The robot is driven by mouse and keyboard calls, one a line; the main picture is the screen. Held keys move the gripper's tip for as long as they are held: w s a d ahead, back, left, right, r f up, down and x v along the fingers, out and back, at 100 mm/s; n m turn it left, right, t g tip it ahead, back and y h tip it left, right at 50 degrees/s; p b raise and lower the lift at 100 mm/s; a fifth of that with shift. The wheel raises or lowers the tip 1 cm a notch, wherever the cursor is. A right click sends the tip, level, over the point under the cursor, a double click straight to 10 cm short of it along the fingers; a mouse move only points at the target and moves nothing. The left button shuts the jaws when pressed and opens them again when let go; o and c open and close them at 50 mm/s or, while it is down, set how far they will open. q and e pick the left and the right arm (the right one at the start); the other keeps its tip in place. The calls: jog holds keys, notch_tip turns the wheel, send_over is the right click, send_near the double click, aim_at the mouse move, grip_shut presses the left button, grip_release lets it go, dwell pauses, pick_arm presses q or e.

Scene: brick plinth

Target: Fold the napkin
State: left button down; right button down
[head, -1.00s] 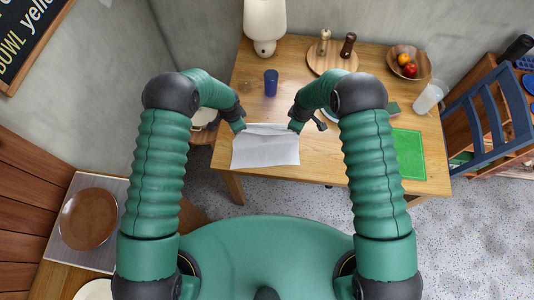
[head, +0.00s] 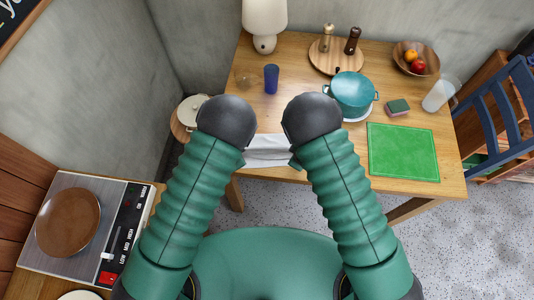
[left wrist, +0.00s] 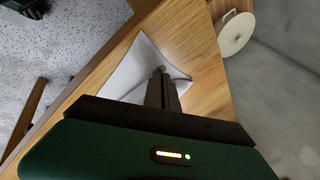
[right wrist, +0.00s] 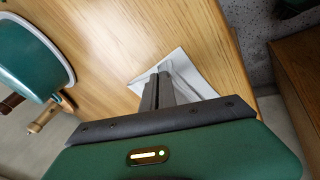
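The white napkin (head: 267,150) lies at the near edge of the wooden table, partly hidden by my arms in the head view. It also shows in the left wrist view (left wrist: 132,72) and in the right wrist view (right wrist: 188,70), creased around the fingertips. My left gripper (left wrist: 163,76) has its fingers together, with napkin cloth at the tips. My right gripper (right wrist: 159,76) also has its fingers together on the napkin's cloth. Both grippers are hidden behind my arms in the head view. The exact lie of the napkin's layers is hard to tell.
A green mat (head: 403,152) lies to the right of the napkin. Behind it are a teal pot (head: 352,97), a sponge (head: 398,106) and a clear pitcher (head: 438,96). A blue cup (head: 271,78) and a lamp (head: 264,22) stand farther back. The tabletop behind the napkin is partly clear.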

pick_arm(q)
jog(key=c, duration=1.3)
grip_release()
jog(key=shift+s, duration=0.15)
jog(key=shift+c, duration=0.2)
pick_arm(e)
jog(key=c, duration=1.4)
grip_release()
jog(key=shift+s, duration=0.15)
pick_arm(q)
jog(key=shift+s+f, duration=0.1)
pick_arm(e)
jog(key=shift+o, duration=0.4)
jog(key=shift+s+f, duration=0.1)
